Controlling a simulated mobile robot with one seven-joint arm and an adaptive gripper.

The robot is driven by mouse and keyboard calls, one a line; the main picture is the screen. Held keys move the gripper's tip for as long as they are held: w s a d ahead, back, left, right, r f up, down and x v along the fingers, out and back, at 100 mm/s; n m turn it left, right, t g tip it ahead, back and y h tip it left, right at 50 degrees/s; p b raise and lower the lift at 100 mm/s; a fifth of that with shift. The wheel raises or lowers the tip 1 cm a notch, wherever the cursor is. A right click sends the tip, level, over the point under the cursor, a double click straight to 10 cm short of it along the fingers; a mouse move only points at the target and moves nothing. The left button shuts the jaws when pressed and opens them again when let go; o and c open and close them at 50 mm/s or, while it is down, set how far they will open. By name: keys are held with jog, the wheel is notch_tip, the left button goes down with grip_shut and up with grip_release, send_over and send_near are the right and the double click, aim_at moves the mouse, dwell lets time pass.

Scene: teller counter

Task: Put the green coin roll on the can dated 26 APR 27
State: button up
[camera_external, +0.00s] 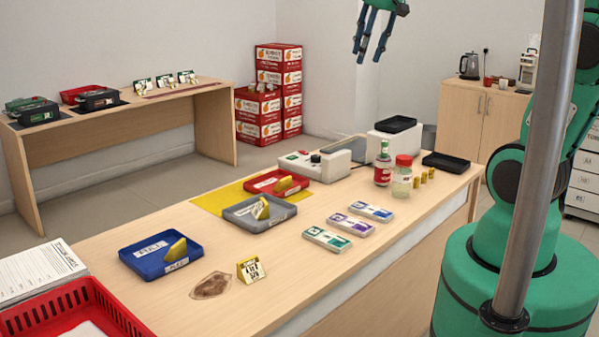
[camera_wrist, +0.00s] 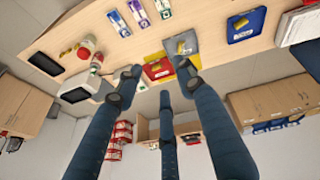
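My gripper (camera_external: 376,40) hangs high above the far side of the counter. Its three fingers are spread and empty, also in the wrist view (camera_wrist: 158,80). A flat white pack with green markings (camera_external: 326,238) lies on the counter, beside a purple-marked pack (camera_external: 351,225) and a blue-marked pack (camera_external: 371,211). It also shows in the wrist view (camera_wrist: 164,9). I cannot make out a green roll shape. Small yellow upright pieces (camera_external: 424,177) stand near the red-lidded jar (camera_external: 402,177). No can with a readable date shows, so I cannot tell which bears 26 APR 27.
Blue (camera_external: 147,269), grey (camera_external: 270,226) and red (camera_external: 285,192) trays hold yellow wedges. A yellow-white card (camera_external: 250,269) stands by a brown patch (camera_external: 212,285). A bottle (camera_external: 383,164), a white machine (camera_external: 318,164) and a red basket (camera_external: 91,301) stand on the counter.

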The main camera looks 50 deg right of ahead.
jog(key=s+a+f+m, duration=0.2)
jog(key=s+a, duration=0.2)
jog(key=s, duration=0.4)
jog(key=s+a+f+m+t, duration=0.1)
jog(key=s+a+f, duration=0.1)
jog(key=s+a, duration=0.3)
jog(key=s, duration=0.3)
jog(key=shift+m+t+y, duration=0.3)
jog(key=shift+m+y, duration=0.1)
jog(key=shift+a, duration=0.1)
